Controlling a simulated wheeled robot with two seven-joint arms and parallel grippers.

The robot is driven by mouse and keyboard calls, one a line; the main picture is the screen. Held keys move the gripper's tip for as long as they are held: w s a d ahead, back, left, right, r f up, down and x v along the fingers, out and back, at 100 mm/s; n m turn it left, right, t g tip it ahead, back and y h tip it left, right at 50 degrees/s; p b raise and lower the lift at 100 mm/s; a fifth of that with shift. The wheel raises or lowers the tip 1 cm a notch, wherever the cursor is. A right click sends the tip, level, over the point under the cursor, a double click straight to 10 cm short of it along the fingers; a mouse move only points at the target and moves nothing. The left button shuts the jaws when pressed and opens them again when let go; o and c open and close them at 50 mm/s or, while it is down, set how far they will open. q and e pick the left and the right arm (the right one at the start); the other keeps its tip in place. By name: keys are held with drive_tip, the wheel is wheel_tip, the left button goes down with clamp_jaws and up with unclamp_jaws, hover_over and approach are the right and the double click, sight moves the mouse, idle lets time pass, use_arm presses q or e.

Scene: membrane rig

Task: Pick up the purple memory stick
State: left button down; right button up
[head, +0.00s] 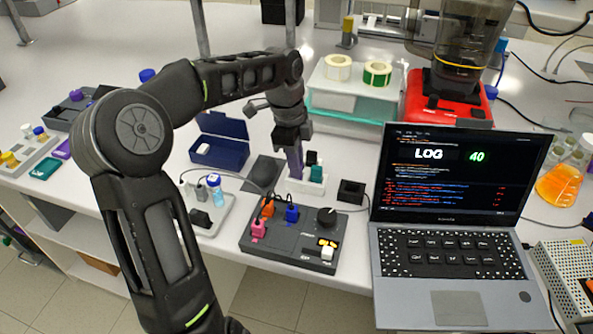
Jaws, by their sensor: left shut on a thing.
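The purple memory stick (296,164) is upright at the middle of the head view, below my left gripper (292,148). The left gripper is shut on the stick's upper part, and its fingers hide the top. The stick's lower end overlaps the white holder (312,187); I cannot tell whether it is still seated or just clear. A teal stick (316,172) and a dark one stand in the same holder, just right of it. My right gripper is not in view.
In front is a dark control box (290,246) with coloured plugs and a knob. A laptop (450,230) stands at right, a small black block (350,191) between. A blue open box (219,150) lies left, a white rack (333,101) with label rolls behind.

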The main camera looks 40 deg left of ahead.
use_arm(q)
drive_tip(key=shift+r, duration=0.1)
